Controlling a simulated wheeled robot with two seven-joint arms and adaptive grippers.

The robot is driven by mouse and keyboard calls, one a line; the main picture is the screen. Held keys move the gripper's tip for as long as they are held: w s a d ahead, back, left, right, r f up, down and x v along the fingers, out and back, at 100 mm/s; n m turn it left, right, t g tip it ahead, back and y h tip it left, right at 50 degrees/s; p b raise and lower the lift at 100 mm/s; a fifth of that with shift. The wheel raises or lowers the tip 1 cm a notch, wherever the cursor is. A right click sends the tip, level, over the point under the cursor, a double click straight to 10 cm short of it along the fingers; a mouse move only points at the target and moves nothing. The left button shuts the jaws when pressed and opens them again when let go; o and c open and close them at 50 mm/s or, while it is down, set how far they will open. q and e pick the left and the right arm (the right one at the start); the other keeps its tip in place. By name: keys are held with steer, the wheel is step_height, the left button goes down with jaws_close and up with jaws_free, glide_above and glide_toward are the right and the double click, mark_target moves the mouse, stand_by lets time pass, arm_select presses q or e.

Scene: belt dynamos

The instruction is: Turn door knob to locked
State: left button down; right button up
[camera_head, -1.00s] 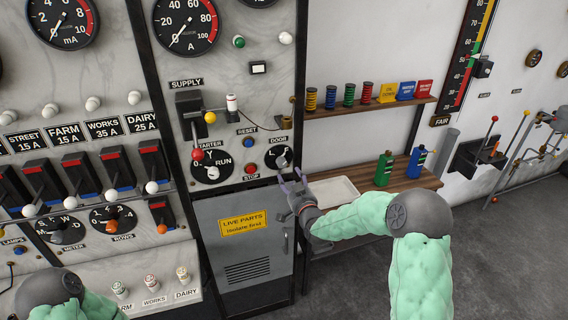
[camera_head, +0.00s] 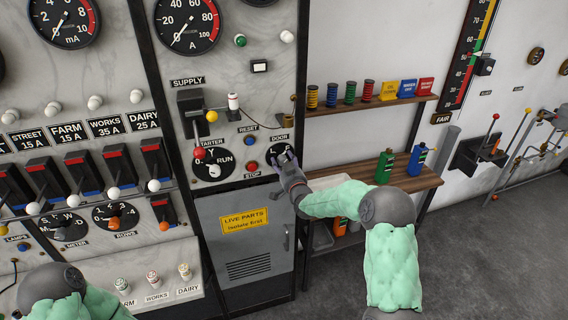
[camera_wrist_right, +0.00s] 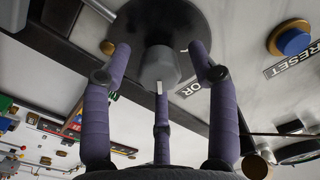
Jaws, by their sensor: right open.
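The door knob (camera_wrist_right: 158,68) is a grey knob with a white pointer mark on a round black dial plate (camera_wrist_right: 165,18), under the DOOR label in the head view. My right gripper (camera_head: 286,160) is at the dial and hides most of the knob there. In the right wrist view its purple fingers (camera_wrist_right: 160,75) are open and spread around the knob, with gaps visible between them and it. The L on the dial (camera_head: 274,153) shows in the head view; the pointer's exact setting cannot be read. My left arm shows at the lower left, but its gripper is out of view.
A red stop button (camera_head: 251,166) and a blue reset button (camera_head: 249,140) sit left of the dial. The STARTER dial (camera_head: 213,164) is further left. Below is a grey cabinet door (camera_head: 245,235). A wooden shelf with bottles (camera_head: 386,166) stands to the right.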

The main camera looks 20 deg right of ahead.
steer(key=c, duration=1.2)
steer(key=shift+o, duration=0.2)
